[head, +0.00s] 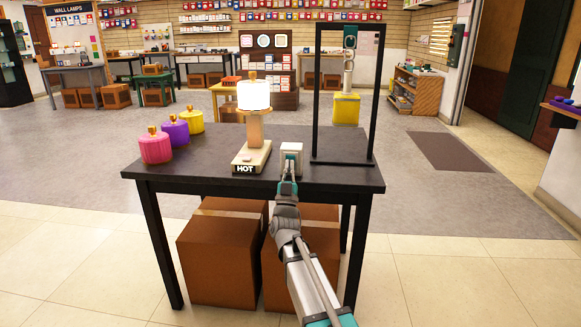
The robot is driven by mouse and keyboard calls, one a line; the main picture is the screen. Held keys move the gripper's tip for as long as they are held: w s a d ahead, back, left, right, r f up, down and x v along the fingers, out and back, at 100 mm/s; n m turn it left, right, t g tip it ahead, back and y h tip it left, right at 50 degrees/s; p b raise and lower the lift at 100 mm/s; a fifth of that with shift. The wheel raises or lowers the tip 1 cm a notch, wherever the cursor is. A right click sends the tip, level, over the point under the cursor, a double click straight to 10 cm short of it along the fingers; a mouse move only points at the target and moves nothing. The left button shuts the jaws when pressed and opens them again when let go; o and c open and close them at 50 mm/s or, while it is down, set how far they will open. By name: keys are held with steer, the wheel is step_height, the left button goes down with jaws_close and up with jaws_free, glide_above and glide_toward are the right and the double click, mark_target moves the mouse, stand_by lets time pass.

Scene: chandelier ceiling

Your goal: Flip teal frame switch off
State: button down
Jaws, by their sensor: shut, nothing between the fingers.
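A small pale switch box (291,148) stands on the dark table near its front middle, right of the lamp. Its front shows a light square face with a greyer centre. My gripper (289,165) is shut and empty, with its tips at the lower front of the box, covering part of it. I cannot tell whether the tips touch it. The switch's position and any teal edging on it are too small to make out. A lit lamp (254,95) with a white shade stands just left, its base marked HOT.
Pink (156,148), purple (175,133) and yellow (195,122) canisters stand on the table's left. Brown boxes (220,265) sit below. The table's right front corner is clear.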

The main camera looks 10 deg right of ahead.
steer(key=s+a+f+b, duration=0.2)
steer(key=s+f+b, duration=0.3)
steer(key=s, duration=0.6)
steer(key=shift+s+a, duration=0.15)
steer(key=shift+a, duration=0.15)
steer(key=shift+f, duration=0.1)
